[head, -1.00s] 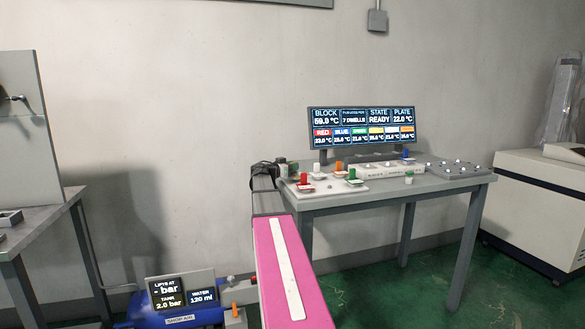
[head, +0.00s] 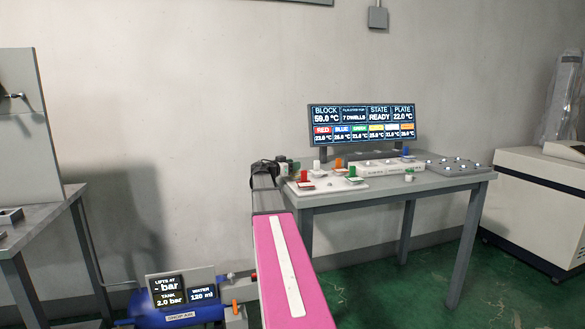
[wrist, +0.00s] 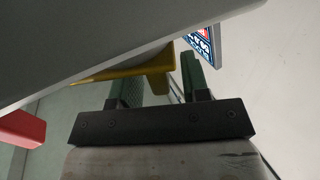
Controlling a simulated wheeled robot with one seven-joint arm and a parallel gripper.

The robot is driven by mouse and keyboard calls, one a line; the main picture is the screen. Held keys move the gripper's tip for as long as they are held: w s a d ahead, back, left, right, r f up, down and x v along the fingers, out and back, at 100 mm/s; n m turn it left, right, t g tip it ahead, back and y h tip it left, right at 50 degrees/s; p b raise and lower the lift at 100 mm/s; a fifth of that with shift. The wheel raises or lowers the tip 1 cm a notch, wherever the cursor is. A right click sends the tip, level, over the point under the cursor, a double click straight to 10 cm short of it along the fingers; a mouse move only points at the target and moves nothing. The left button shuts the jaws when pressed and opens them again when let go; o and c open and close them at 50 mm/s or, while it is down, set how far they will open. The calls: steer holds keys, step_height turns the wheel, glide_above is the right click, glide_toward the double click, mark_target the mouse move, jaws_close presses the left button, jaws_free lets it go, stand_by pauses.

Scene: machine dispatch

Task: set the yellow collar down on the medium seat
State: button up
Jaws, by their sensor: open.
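My gripper (wrist: 160,82) is open in the wrist view, with its two green-padded fingers apart. A yellow piece (wrist: 157,68), which looks like the yellow collar, shows at and between the fingers. It has a flat part running left and a taller part at the right; whether a finger touches it I cannot tell. A large grey surface hides much of it. In the head view my gripper (head: 266,170) is small and dark at the left end of the table, and I cannot make out the yellow collar there. I cannot pick out the medium seat in either view.
The grey table (head: 400,193) carries white blocks, small coloured pieces, a dark plate (head: 455,168) and a monitor (head: 362,126). A red block (wrist: 22,128) is at the wrist view's left. A blue tank (head: 180,318) stands below. A white cabinet (head: 535,205) is right.

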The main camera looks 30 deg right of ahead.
steer(key=shift+a+r, duration=0.3)
steer(key=shift+r, duration=0.05)
steer(key=s+a, duration=0.2)
steer(key=a, duration=0.9)
steer(key=s+a+f+n+y, duration=0.3)
steer(key=a+f, duration=0.2)
steer(key=f, duration=0.4)
steer(key=s+a+f+n+y, duration=0.3)
steer(key=a+f, duration=0.2)
steer(key=f, duration=0.4)
steer(key=s+a+f+n+y, duration=0.3)
steer(key=a+f, duration=0.2)
steer(key=f, duration=0.4)
steer(key=s+a+f+n+g+y, duration=0.1)
steer(key=s+a+f+n+y, duration=0.2)
steer(key=s+a+f, duration=0.3)
steer(key=s+a+f+n+g+y, duration=0.1)
steer(key=s+a+f+n+y, duration=0.3)
steer(key=s+a+f, duration=0.3)
steer(key=a+y, duration=0.1)
steer(key=a, duration=0.3)
steer(key=shift+s+a+f+g+y, duration=0.3)
steer(key=shift+s+a+g+y, duration=0.05)
steer(key=shift+g+y, duration=0.05)
